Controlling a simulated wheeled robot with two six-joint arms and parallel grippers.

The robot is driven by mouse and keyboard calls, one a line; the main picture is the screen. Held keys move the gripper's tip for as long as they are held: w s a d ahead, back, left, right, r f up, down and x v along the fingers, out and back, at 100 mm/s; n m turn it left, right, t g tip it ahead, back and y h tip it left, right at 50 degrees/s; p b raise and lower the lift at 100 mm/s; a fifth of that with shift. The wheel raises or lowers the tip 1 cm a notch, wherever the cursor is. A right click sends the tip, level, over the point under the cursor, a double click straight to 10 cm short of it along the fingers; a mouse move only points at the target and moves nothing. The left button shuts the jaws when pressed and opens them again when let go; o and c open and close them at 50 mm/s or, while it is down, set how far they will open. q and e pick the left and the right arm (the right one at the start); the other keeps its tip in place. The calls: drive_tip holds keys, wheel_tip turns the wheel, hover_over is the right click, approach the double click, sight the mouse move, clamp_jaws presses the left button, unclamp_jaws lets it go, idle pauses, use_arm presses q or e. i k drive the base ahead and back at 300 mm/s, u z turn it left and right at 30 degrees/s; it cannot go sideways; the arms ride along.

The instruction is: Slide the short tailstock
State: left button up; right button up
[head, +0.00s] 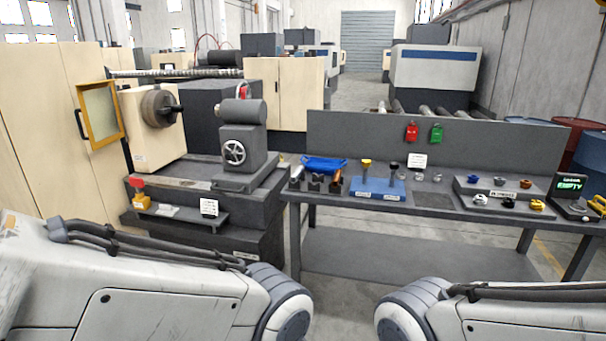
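The short tailstock (241,150) is a dark grey block with a round barrel on top and a white handwheel on its front. It stands upright at the right end of the lathe bed (190,172). The lathe headstock (150,140) with its round chuck (160,108) is at the left of the bed, with a clear gap between it and the tailstock. My two arms show at the bottom left and bottom right, apart from the lathe. Neither gripper is in view.
A grey workbench (350,206) to the right holds a blue cloth (324,165), a blue tool stand (379,189), small parts and a display reading EMPTY (571,186). A low shelf with a yellow and red item (141,195) fronts the lathe. Floor shows between lathe and bench.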

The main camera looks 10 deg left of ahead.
sight(246, 119)
drive_tip(key=i, duration=2.1)
drive_tip(key=u, duration=1.9)
drive_tip(key=i, duration=0.7)
drive_tip(key=z, duration=1.95)
